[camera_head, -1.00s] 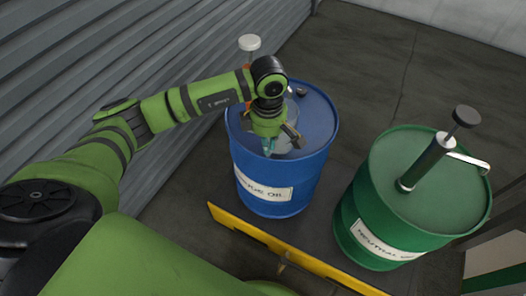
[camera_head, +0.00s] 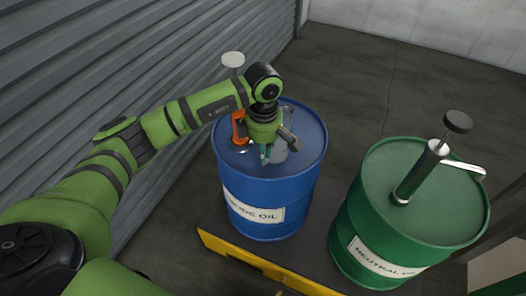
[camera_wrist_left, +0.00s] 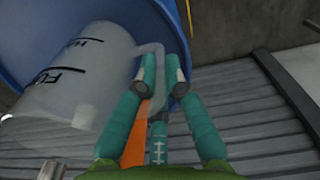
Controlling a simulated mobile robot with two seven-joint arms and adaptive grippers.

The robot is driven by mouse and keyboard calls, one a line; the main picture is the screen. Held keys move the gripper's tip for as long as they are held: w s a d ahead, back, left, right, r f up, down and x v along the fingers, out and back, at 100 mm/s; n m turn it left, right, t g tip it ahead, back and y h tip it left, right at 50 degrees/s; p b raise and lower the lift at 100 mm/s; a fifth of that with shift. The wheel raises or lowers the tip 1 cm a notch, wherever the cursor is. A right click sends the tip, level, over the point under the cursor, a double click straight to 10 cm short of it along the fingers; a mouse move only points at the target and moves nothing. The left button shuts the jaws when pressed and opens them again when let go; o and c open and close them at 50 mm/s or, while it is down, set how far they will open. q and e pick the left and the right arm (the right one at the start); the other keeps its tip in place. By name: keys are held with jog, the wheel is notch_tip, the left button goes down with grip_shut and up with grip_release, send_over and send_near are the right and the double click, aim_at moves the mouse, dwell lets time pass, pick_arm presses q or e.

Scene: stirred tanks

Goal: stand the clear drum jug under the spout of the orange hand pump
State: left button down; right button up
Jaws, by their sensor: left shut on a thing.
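The clear drum jug (camera_wrist_left: 85,85) fills the left of the left wrist view, with black level marks and lettering on its wall. It looks tilted in that picture. My left gripper (camera_wrist_left: 161,88) is shut on the jug's handle. In the head view my left gripper (camera_head: 264,154) is over the top of the blue drum (camera_head: 265,187), and part of the jug (camera_head: 281,152) shows beside it. The orange hand pump (camera_head: 239,130) stands on the blue drum, left of the gripper, with a white knob on top. Its spout is hidden, and I cannot tell whether the jug touches the lid.
A green drum (camera_head: 405,215) with a dark green pump (camera_head: 418,172) and a pale spout stands at the right. A yellow bar (camera_head: 245,262) runs low in front of the drums. A corrugated wall (camera_head: 90,80) is close on the left. Open floor lies behind the drums.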

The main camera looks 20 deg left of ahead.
pick_arm(q)
jog(key=shift+f+b, duration=0.55)
jog(key=shift+f, duration=0.05)
dwell(0.3)
jog(key=c, duration=1.3)
grip_release()
jog(key=shift+o, duration=0.2)
notch_tip(320, 180, up, 12)
jog(key=shift+r, duration=0.1)
